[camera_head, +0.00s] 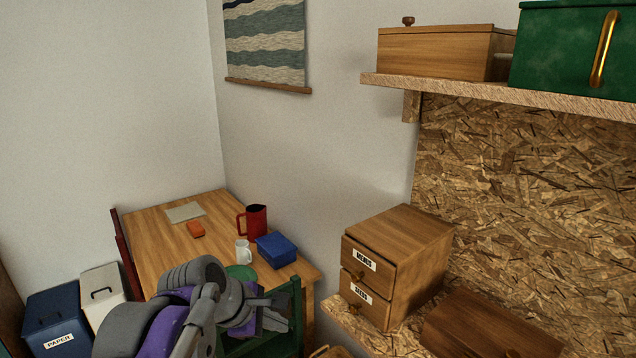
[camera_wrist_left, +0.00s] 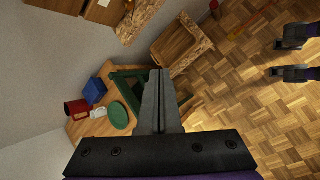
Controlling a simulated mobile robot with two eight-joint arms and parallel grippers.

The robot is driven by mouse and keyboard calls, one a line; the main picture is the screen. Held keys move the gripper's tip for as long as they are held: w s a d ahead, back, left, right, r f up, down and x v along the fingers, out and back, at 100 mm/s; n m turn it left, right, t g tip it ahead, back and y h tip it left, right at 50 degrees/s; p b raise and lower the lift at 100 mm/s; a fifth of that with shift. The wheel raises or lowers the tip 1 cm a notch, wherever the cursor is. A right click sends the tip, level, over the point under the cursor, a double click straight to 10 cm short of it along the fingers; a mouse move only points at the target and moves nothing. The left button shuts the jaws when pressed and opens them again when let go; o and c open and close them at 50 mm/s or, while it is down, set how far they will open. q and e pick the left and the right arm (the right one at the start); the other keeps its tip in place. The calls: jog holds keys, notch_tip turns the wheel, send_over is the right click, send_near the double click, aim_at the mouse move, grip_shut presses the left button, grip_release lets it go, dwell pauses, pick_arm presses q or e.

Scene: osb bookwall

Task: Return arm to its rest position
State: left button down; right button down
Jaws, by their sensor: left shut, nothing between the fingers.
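My left gripper (camera_head: 286,300) is in the lower middle of the head view, in front of the table's near right corner and over a green chair (camera_head: 292,318). Its fingers (camera_wrist_left: 158,75) are closed together in the left wrist view, with nothing between them. They point past the green chair toward the wooden ledge by the wall. At the right edge of the left wrist view, two dark finger-like parts stand apart over the floor and look like my right gripper (camera_wrist_left: 274,58), open and empty. The right arm does not show in the head view.
The wooden table (camera_head: 160,245) holds a red pitcher (camera_head: 256,220), a white mug (camera_head: 243,252), a blue box (camera_head: 277,250) and a green plate (camera_head: 240,272). A labelled drawer box (camera_head: 415,255) stands on the right ledge. Bins (camera_head: 55,318) stand at left. Parquet floor (camera_wrist_left: 235,90) is open.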

pick_arm(q)
jog(key=s+a+f+m+y, duration=0.2)
jog(key=s+a+f+m, duration=0.3)
jog(key=s+f+m, duration=0.3)
jog(key=s+a+f+m+y, duration=0.2)
jog(key=s+a+f+m, duration=0.3)
jog(key=s+f+m, duration=0.4)
notch_tip(320, 180, down, 2)
jog(key=shift+s+f+y, duration=0.1)
jog(key=shift+s+y, duration=0.3)
jog(key=shift+s, duration=0.45)
jog(key=shift+a, duration=0.1)
